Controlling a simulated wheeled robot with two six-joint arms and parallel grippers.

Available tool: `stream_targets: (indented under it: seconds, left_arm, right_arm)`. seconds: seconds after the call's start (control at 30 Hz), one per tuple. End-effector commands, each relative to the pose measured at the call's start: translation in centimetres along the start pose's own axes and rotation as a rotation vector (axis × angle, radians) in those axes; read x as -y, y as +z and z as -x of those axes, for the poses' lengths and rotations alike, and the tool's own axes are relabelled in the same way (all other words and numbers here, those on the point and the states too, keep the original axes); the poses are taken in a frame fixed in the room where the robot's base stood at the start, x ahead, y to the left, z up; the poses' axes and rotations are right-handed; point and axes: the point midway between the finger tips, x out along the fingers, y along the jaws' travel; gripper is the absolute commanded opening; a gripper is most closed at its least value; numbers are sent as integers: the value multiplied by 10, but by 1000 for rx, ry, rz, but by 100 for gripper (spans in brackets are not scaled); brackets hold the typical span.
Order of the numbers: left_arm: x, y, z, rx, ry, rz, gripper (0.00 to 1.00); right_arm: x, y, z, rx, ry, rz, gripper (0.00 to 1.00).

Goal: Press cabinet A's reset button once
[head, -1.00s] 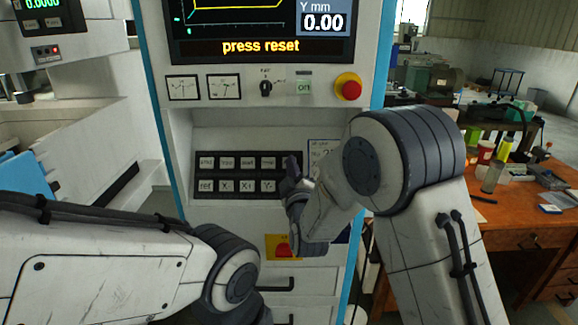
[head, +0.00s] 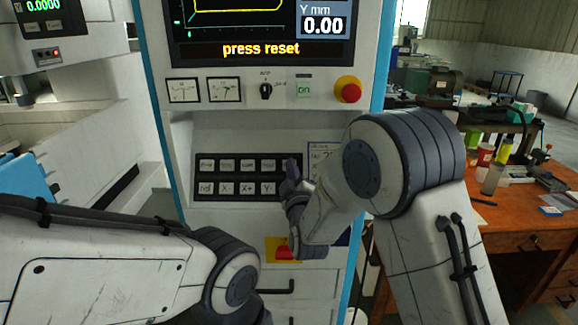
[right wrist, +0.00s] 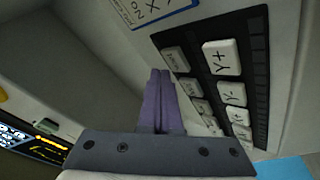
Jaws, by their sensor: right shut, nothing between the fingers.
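The cabinet (head: 225,125) in front of me shows "press reset" in orange on its screen (head: 262,48). Its black keypad (head: 238,177) has two rows of pale keys; I cannot read for sure which key is reset. My right gripper (head: 291,170) is shut and empty at the keypad's right end, hiding the keys there. In the right wrist view the shut fingers (right wrist: 160,75) point toward the panel beside a small-lettered key (right wrist: 175,60), with the Y+ key (right wrist: 221,58) further right. I cannot tell whether they touch. My left gripper is not in view.
Above the keypad are a red knob on yellow (head: 348,90), a green-lettered "on" button (head: 304,90), a rotary switch (head: 266,91) and two dials. A red and yellow control (head: 284,250) sits below. A wooden bench (head: 500,235) stands at right; another machine is at left.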

Motion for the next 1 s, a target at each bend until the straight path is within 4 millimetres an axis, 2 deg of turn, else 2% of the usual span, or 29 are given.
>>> stream_targets:
  seconds: [0.8, 1.0]
  left_arm:
    - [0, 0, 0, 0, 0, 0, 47]
    - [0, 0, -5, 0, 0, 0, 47]
  right_arm:
    - [0, 0, 0, 0, 0, 0, 0]
    - [3, 3, -2, 0, 1, 0, 0]
